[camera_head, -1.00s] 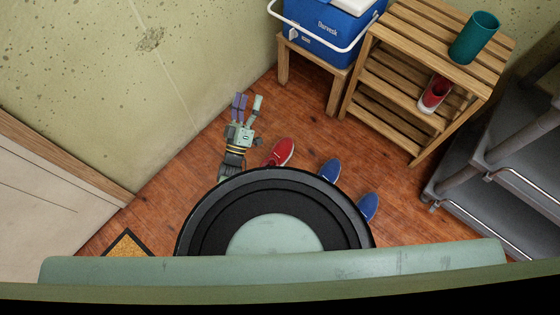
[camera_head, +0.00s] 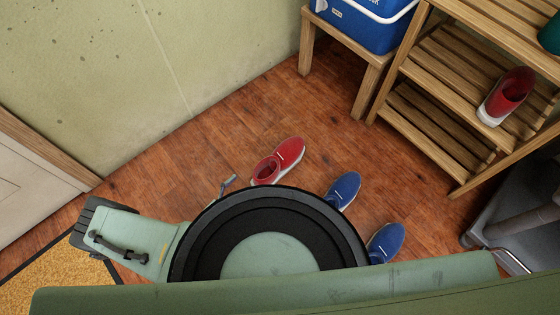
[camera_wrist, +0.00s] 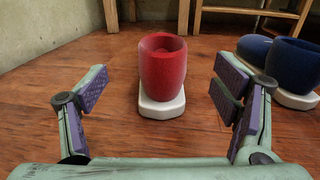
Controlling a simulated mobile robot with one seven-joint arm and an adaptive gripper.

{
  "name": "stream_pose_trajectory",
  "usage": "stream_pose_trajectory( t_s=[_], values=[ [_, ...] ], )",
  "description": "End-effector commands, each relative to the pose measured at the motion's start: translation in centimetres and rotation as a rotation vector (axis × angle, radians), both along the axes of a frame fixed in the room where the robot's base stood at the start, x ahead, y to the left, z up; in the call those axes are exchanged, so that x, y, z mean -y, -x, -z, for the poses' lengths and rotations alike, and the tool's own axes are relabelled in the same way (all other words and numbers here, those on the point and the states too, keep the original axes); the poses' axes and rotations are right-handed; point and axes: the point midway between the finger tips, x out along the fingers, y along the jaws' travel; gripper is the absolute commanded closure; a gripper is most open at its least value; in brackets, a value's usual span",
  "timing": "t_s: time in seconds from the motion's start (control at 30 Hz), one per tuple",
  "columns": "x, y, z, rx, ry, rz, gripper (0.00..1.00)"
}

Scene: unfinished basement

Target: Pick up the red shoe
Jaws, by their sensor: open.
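A red shoe (camera_head: 279,162) with a white sole lies on the wood floor in the head view, its heel opening toward my body. In the wrist view the red shoe (camera_wrist: 162,68) stands upright, heel toward me, just beyond and centred between the fingers. My gripper (camera_wrist: 160,105) is open and empty, with purple-padded fingers spread wide on both sides. In the head view my gripper is mostly hidden behind my round body top. A second red shoe (camera_head: 508,92) sits on the wooden rack's shelf.
Blue shoes (camera_head: 343,190) lie right of the floor shoe and also show in the wrist view (camera_wrist: 290,66). A wooden rack (camera_head: 430,120) and a stool (camera_head: 350,55) bearing a blue cooler (camera_head: 365,22) stand behind. A wall rises at the left. Bare floor surrounds the red shoe's left side.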

Motion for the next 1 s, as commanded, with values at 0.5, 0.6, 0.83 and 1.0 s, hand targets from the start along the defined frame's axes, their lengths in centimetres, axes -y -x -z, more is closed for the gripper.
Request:
stream_pose_trajectory(
  t_s=[0.5, 0.6, 0.83, 1.0],
  values=[
    [4.6, -4.3, 0.2, 0.004, 0.004, -0.003, 0.18],
    [5.9, -5.3, 0.3, 0.004, 0.004, -0.002, 0.18],
    [7.2, -6.6, 0.1, 0.002, 0.001, 0.001, 0.18],
    [7.2, -6.6, 0.0, 0.001, 0.000, 0.001, 0.18]
  ],
)
